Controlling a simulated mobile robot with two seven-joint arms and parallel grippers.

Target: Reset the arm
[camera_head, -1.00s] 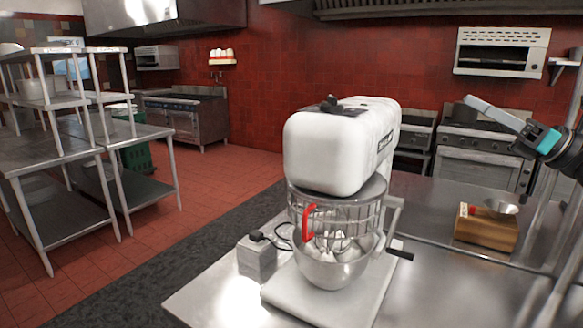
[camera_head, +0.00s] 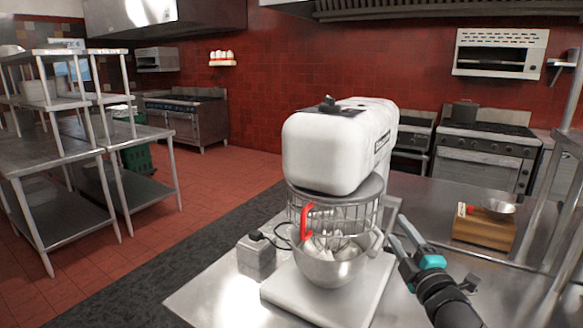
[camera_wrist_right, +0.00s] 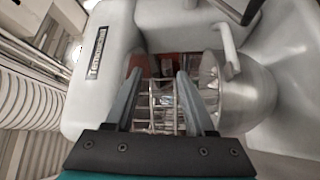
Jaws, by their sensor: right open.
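My right gripper (camera_head: 404,236) is open and empty in the head view, just right of the white stand mixer (camera_head: 338,150). Its two grey fingers point up and left toward the mixer's side. In the right wrist view the open fingers (camera_wrist_right: 158,95) frame the mixer's wire guard (camera_wrist_right: 160,110). The white mixer body (camera_wrist_right: 100,60) is at left and the metal bowl (camera_wrist_right: 247,92) at right in that view. I cannot tell whether a finger touches the mixer. My left gripper is not in view.
The mixer stands on a steel table (camera_head: 225,298), with a small grey box (camera_head: 257,258) to its left. Metal shelving (camera_head: 60,150) and stoves (camera_head: 485,155) stand farther back.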

